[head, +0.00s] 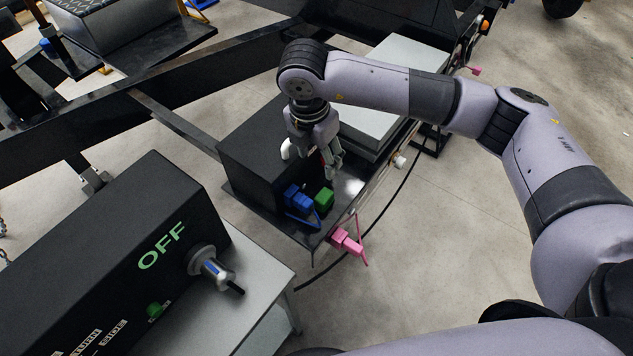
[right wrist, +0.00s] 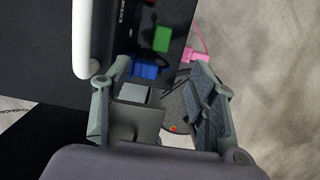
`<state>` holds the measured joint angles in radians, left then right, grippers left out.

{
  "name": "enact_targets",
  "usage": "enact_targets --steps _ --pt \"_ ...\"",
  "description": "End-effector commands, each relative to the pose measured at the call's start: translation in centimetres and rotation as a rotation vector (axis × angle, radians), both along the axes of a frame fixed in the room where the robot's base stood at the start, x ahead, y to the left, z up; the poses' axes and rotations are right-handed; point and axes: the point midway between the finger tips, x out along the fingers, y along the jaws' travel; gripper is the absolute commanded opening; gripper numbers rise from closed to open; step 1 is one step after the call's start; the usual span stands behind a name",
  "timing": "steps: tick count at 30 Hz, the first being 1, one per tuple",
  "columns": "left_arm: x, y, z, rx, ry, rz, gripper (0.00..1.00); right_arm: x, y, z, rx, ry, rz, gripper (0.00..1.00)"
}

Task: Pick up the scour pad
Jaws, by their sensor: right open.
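A small green block (head: 324,199), which may be the scour pad, sits on a dark metal ledge beside a blue object (head: 299,197). In the right wrist view the green block (right wrist: 162,39) lies beyond the fingertips, with the blue object (right wrist: 146,69) nearer. My right gripper (head: 331,165) points down above the ledge, just above and behind the green block, apart from it. In the right wrist view its fingers (right wrist: 160,78) are spread, and neither holds the green block. My left gripper is out of view.
A black box (head: 255,150) with a white handle (right wrist: 85,40) stands close beside my right gripper. A pink object (head: 347,240) sticks out past the ledge's front corner. A black control box (head: 130,250) marked OFF stands at lower left. Bare floor lies at right.

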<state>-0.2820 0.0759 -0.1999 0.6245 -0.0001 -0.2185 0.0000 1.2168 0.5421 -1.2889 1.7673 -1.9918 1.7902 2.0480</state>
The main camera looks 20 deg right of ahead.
Motion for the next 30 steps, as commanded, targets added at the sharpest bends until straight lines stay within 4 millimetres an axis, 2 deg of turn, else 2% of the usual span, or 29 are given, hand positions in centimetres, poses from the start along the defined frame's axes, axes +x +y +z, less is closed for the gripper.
enact_targets --steps 1,3,8,11,15,20,23,30 --pt "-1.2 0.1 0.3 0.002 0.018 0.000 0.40 0.0 -0.2 -0.7 -0.003 0.005 -0.002 0.53" --pt "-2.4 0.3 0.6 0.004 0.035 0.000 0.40 0.0 -0.3 -2.1 -0.002 0.007 0.000 0.53" --pt "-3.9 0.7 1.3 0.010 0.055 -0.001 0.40 0.4 -0.7 -5.6 0.001 0.007 -0.002 0.53" --pt "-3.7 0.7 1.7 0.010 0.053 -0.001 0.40 0.6 -0.9 -7.7 0.001 0.006 0.000 0.53" --pt "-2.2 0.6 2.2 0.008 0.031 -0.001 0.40 0.8 -1.2 -10.1 0.002 0.005 0.000 0.53" --pt "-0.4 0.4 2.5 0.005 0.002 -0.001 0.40 0.9 -1.3 -11.3 0.004 0.005 0.002 0.53" --pt "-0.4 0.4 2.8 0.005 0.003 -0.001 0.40 0.9 -1.3 -11.9 0.004 0.006 0.003 0.53" --pt "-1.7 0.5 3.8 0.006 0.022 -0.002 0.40 1.0 -1.8 -15.4 0.004 0.007 0.000 0.53"
